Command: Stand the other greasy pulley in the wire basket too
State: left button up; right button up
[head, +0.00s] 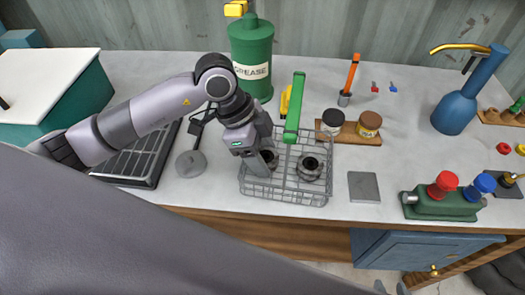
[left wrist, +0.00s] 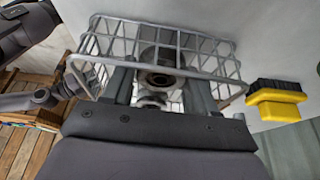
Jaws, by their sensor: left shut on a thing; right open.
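The wire basket (head: 287,200) stands on the worktop near its front edge; it also shows in the left wrist view (left wrist: 97,45). One dark metal pulley (head: 309,168) stands in its right half, with its round bore facing up. My left gripper (head: 265,164) points down into the left half of the basket. It is shut on the other pulley (left wrist: 152,101), mostly hidden by the fingers in the head view. In the left wrist view a pulley (left wrist: 162,58) shows past the fingertips. Whether the held pulley touches the basket floor I cannot tell.
A green upright bar (head: 294,108) stands at the basket's back edge, and a green grease can (head: 251,65) is behind. Two jars (head: 369,122) on a wooden board are at the back right. A yellow brush (left wrist: 275,100) lies beside the basket. A grey plate (head: 363,187) lies to its right.

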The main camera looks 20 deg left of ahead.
pick_arm(q)
jog(key=shift+f, duration=0.1)
jog(key=o, duration=1.2)
jog(key=v, duration=1.2)
jog(key=shift+d, duration=0.1)
